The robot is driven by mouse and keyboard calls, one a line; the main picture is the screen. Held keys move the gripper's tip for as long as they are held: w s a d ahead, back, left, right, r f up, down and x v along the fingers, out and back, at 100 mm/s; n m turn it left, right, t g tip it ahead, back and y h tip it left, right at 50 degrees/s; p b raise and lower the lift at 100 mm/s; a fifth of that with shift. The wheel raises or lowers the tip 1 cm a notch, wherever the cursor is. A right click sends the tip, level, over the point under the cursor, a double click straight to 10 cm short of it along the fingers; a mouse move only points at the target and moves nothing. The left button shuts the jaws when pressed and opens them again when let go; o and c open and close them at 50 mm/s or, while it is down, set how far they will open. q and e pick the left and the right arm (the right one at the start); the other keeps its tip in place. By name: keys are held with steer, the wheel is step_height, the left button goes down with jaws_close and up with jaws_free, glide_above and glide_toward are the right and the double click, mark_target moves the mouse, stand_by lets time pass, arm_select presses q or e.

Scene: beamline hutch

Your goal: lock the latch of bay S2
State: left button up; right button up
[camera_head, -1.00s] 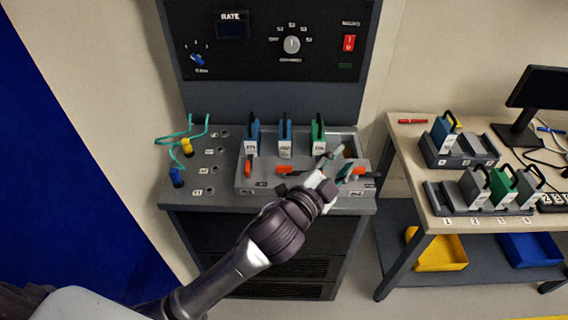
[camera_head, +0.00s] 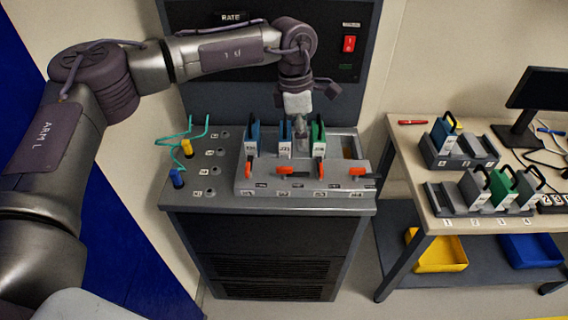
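The bay block (camera_head: 268,185) on the console has a row of four latches with red-orange handles. The second latch from the left, apparently bay S2's (camera_head: 285,170), lies sideways, its dark bar reaching right. The first (camera_head: 248,168) and third (camera_head: 319,168) handles stand upright in the picture; the fourth (camera_head: 357,171) lies sideways. The labels are too small to read surely. My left gripper (camera_head: 300,128) points down behind the latches, by the second module (camera_head: 284,140) and green third module (camera_head: 318,138). Its finger opening is unclear. My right gripper is out of view.
A blue module (camera_head: 253,137) stands in the first bay; the fourth bay (camera_head: 349,147) looks empty. Teal cables with yellow (camera_head: 187,148) and blue (camera_head: 177,178) plugs lie left. A bench (camera_head: 408,140) with module racks stands right. Space in front of the latches is clear.

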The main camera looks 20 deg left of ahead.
arm_select(q)
step_height(320, 180, up, 2)
steer(key=y, duration=0.2)
glide_above(284, 167)
step_height(284, 167, down, 14)
steer(key=p, duration=0.3)
steer(key=shift+r+p, duration=0.2)
steer(key=shift+p, duration=0.15)
jaws_close()
